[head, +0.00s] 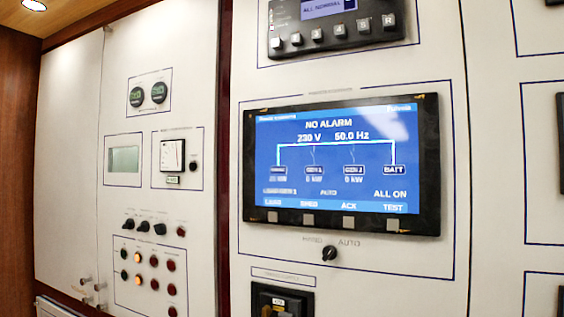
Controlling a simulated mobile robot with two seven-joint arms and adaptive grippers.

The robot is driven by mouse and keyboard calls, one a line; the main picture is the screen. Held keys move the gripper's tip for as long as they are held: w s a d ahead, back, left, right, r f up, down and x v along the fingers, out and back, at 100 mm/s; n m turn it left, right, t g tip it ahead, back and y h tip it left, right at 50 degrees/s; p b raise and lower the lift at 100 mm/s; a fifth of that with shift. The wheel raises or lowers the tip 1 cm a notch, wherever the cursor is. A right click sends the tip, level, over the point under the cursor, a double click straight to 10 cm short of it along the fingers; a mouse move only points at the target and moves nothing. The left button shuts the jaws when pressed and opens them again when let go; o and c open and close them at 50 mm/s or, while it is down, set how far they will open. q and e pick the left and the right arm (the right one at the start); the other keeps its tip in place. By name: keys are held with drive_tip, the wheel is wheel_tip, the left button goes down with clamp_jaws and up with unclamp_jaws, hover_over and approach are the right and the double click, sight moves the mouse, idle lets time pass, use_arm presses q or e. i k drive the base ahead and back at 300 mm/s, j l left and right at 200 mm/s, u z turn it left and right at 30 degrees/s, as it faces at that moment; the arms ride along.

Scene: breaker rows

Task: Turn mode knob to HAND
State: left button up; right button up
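A small black rotary knob (329,253) sits on the white panel below the large blue screen. Two labels stand above it: AUTO at its upper right and a blurred word at its upper left that I cannot read for certain. Its pointer is too small to tell for sure which label it faces. The blue screen (338,158) reads NO ALARM, 230 V and 50.0 Hz, with AUTO in small letters near its lower middle. Neither of my grippers is in view, and nothing covers the knob.
Several small black knobs (144,226) and rows of indicator lamps (153,261) are on the left panel, two of them lit amber. A black breaker (282,300) is below the knob at the bottom edge. A keypad unit (335,25) is above the screen. The space before the panels looks clear.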

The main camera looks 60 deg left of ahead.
sight(330, 253)
drive_tip(key=u, duration=1.5)
